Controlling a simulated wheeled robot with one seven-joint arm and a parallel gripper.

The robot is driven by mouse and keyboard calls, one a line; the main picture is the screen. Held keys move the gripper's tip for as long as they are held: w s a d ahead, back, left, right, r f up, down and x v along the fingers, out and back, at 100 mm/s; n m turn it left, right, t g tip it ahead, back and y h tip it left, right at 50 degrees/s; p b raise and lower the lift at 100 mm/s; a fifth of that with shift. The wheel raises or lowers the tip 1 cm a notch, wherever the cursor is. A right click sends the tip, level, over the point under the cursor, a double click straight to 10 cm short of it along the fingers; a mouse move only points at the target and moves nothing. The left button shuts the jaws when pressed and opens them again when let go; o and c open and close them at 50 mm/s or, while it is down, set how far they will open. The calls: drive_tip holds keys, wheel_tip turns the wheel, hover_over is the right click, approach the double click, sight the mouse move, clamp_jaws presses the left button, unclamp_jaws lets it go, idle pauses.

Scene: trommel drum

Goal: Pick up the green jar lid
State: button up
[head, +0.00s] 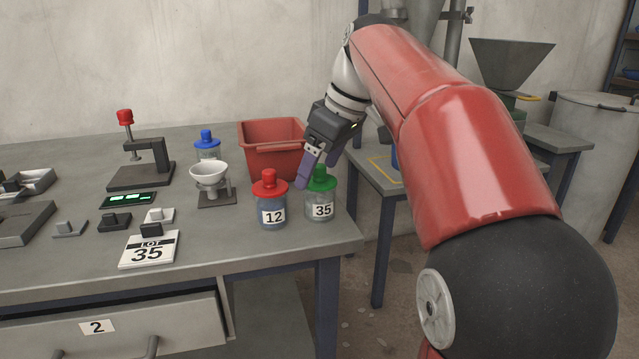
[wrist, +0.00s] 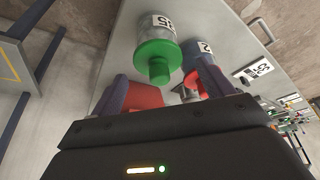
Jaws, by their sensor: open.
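The green jar lid (head: 321,181) sits on the glass jar labelled 35 (head: 321,207), near the right front corner of the table. It has a knob on top. In the wrist view the green lid (wrist: 157,58) lies just beyond the fingertips, roughly between them. My gripper (head: 318,168) is open and empty, its purple fingers pointing down, close above and behind the lid. In the head view one finger is near the lid's left side. I cannot tell whether either finger touches it.
The jar labelled 12 with a red lid (head: 270,188) stands close to the left of jar 35. A red bin (head: 272,150) is behind them. A white funnel cup (head: 210,176), a blue-lidded jar (head: 207,142) and a LOT 35 card (head: 150,250) are further left. The table edge is close on the right.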

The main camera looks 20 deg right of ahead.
drive_tip(key=shift+w+a+f, duration=0.1)
drive_tip(key=shift+w+f, duration=0.05)
drive_tip(key=shift+f, duration=0.25)
drive_tip(key=shift+c, duration=0.3)
drive_tip(key=c, duration=1)
drive_tip(key=shift+r, duration=0.1)
